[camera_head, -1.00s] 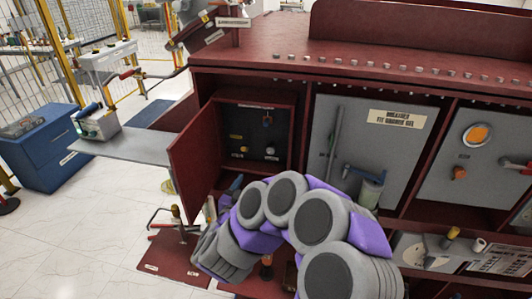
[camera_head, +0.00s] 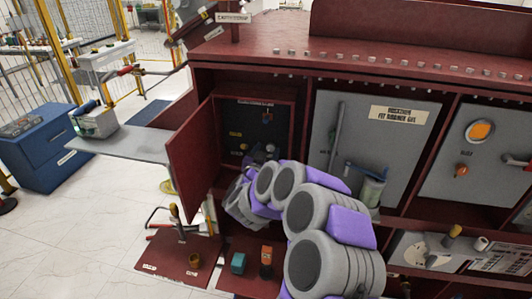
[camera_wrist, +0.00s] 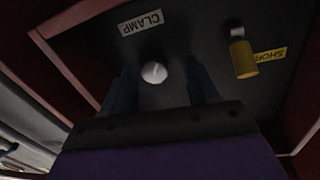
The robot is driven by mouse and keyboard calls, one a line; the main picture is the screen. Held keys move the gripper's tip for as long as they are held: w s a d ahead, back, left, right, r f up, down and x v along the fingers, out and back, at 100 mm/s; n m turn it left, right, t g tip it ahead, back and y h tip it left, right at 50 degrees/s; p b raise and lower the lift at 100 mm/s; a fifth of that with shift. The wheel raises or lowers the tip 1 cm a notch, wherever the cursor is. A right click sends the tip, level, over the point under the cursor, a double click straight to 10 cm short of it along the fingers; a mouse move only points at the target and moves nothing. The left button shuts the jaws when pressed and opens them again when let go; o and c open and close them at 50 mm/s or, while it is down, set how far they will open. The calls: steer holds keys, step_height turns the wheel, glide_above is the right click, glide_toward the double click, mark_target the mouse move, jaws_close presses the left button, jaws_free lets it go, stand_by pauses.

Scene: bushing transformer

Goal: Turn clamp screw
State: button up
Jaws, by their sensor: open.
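The clamp screw (camera_wrist: 154,72) is a round pale knob with a slot-like mark, on a dark panel under a label reading CLAMP (camera_wrist: 141,24) in the wrist view. My gripper (camera_wrist: 160,80) is open, with one dark finger to each side of the screw; I cannot tell whether they touch it. In the head view my gripper (camera_head: 262,155) reaches into the open cabinet compartment (camera_head: 255,112) and hides the screw.
A yellow cylinder (camera_wrist: 243,58) with a yellow label sits right of the screw in the wrist view. The red cabinet door (camera_head: 193,152) stands open at the left. A grey panel (camera_head: 345,150) with a pipe is on the right.

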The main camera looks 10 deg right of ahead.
steer(key=shift+w+d, duration=0.1)
steer(key=shift+d, duration=0.55)
